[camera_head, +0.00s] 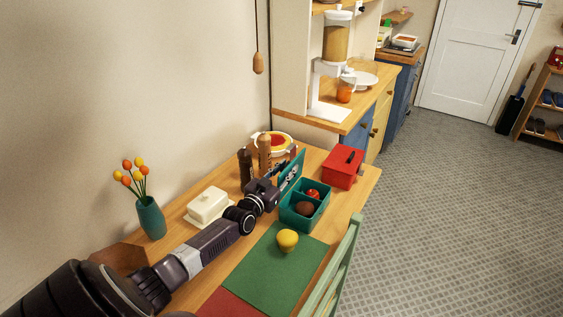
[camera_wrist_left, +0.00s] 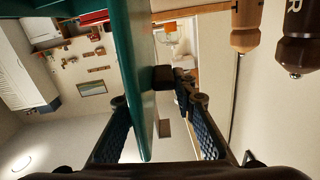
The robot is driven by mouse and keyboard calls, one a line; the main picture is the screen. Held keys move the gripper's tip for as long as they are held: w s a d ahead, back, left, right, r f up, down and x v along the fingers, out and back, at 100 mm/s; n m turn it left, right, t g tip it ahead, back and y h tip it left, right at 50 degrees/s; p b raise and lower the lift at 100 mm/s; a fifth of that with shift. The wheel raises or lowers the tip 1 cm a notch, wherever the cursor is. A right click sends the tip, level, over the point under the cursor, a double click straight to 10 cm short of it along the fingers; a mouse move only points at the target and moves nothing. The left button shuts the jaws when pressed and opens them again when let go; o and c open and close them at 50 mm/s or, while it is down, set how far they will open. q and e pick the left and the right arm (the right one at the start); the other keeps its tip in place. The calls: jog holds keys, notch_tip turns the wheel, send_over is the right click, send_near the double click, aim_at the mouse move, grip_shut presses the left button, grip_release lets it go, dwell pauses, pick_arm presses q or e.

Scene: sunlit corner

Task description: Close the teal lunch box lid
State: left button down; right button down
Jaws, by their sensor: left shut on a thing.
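The teal lunch box (camera_head: 290,218) sits on the wooden table with a red round item (camera_head: 313,195) and a brown round item (camera_head: 305,209) in its compartments. Its teal lid (camera_head: 293,167) stands open, roughly upright, along the box's left side. My left gripper (camera_head: 280,176) reaches in from the left and is shut on the lid. In the left wrist view the lid (camera_wrist_left: 141,80) runs between the two fingers of the gripper (camera_wrist_left: 155,108). The gripper partly hides the lid in the head view. My right gripper is in neither view.
A red box (camera_head: 343,168) stands just behind the lunch box. A yellow fruit (camera_head: 288,240) lies on the green mat (camera_head: 262,272) in front. Two mills, the brown one (camera_head: 264,153) and the dark one (camera_head: 245,167), and a white butter dish (camera_head: 208,207) stand near my arm. A green chair (camera_head: 340,262) borders the table.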

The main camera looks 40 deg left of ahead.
pick_arm(q)
jog(key=shift+w+d+m+p, duration=0.1)
jog(key=shift+d+m+p, duration=0.35)
jog(key=shift+d+m, duration=0.2)
jog(key=c, duration=1.8)
grip_release()
jog(key=shift+o, duration=0.2)
